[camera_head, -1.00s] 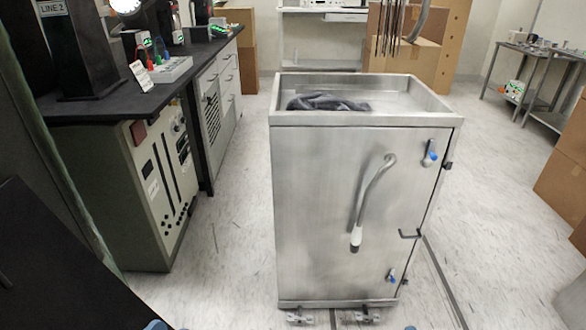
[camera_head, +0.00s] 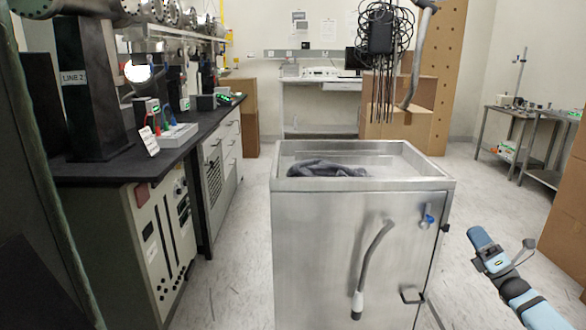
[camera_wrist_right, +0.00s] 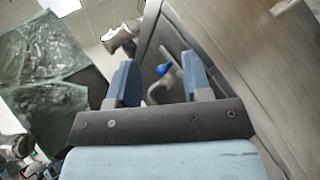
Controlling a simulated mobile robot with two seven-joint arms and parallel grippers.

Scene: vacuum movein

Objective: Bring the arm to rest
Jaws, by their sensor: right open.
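My right gripper (camera_head: 483,243) is in the lower right of the head view, in free air to the right of the steel cart. In the right wrist view, my right gripper (camera_wrist_right: 160,78) shows its two blue fingers spread apart with nothing between them. Beyond the fingers are a blue knob (camera_wrist_right: 164,69) and a curved metal handle, at a distance I cannot tell. My left arm and left gripper are not in view.
A steel cart (camera_head: 335,225) with a dark cloth (camera_head: 326,169) in its open top stands ahead. A black-topped workbench (camera_head: 110,172) runs along the left. Cardboard boxes (camera_head: 565,215) stand at the right edge. Pale floor is clear between cart and boxes.

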